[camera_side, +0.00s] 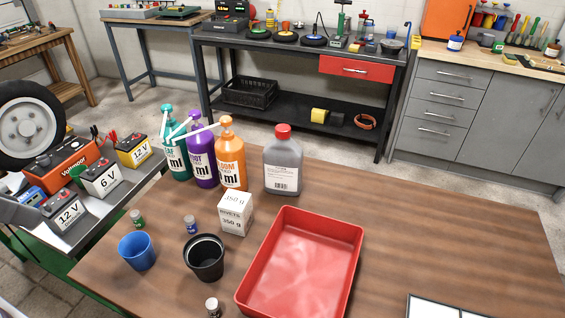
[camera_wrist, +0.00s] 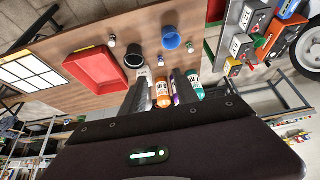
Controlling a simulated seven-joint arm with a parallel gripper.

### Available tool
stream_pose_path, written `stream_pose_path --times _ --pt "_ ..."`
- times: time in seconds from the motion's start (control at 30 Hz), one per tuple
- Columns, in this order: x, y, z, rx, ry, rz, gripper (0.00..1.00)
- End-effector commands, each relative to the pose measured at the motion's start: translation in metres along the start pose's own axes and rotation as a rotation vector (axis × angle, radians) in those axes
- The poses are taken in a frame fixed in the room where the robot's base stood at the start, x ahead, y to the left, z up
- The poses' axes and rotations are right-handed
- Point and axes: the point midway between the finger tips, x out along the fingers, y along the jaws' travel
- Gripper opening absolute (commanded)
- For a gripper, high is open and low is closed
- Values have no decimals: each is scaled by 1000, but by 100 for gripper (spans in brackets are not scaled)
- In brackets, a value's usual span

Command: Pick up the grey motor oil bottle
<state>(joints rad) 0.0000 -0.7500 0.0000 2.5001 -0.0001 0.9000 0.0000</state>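The grey motor oil bottle (camera_side: 283,165) stands upright on the brown wooden table in the side view. It has a red cap and a white label, and sits right of the orange pump bottle. In the wrist view I cannot make it out clearly; my left-hand finger covers that area. My gripper (camera_wrist: 159,75) shows in the wrist view with its two dark fingers apart and nothing held between them. The table objects appear beyond the fingers. My gripper is not visible in the side view.
Orange (camera_side: 231,158), purple (camera_side: 202,160) and teal (camera_side: 177,158) pump bottles stand left of the grey bottle. A rivets box (camera_side: 235,214), black cup (camera_side: 204,258), blue cup (camera_side: 137,251) and red tray (camera_side: 252,291) are nearer.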

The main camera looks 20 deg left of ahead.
Motion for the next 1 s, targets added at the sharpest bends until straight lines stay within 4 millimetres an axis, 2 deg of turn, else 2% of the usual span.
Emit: stream_pose_path --times 0.07,0.37,0.4,0.57,0.63,0.67,0.73,0.77,0.83,0.9,0.97,1.0 --pt "0 0 0 0 0 0 38" --pt "0 0 0 0 0 0 97" --pt "0 0 0 0 0 0 100" --pt "0 0 0 0 0 0 100" --pt "1 2 -7 3 6 8 100" --pt "3 5 -16 6 14 18 100" --pt "13 18 -54 13 48 59 100" --pt "21 26 -76 14 69 82 100" --pt "46 50 -134 9 133 134 100" --pt "81 74 -187 -7 199 171 100" --pt "117 96 -225 -26 255 188 100" --pt "144 109 -247 -39 293 190 100"
